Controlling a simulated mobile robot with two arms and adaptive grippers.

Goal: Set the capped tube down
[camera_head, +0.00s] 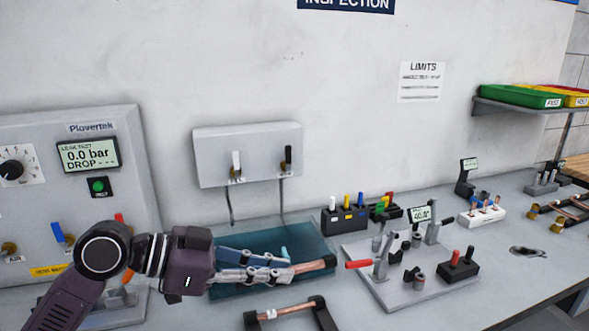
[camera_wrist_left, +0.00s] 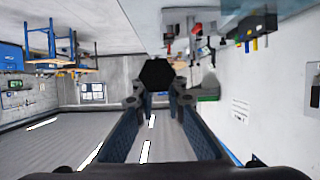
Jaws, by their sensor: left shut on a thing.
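My left gripper (camera_head: 288,272) reaches in from the left and is shut on a copper tube (camera_head: 312,266). The tube sticks out to the right of the fingertips, with a dark cap (camera_head: 331,261) on its right end. In the left wrist view a black hexagonal end (camera_wrist_left: 157,73) shows just beyond the fingertips (camera_wrist_left: 158,98). The gripper and tube are over the front of a teal tray (camera_head: 295,240); I cannot tell the height. The tube's other end is hidden by the fingers. My right gripper is not in view.
A copper tube on a black-ended holder (camera_head: 290,311) is just in front. A fixture plate (camera_head: 365,245) with a red-handled clamp (camera_head: 359,264) stands close to the right. The leak tester (camera_head: 60,180) is at left. A grey wall box (camera_head: 248,152) hangs behind the tray.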

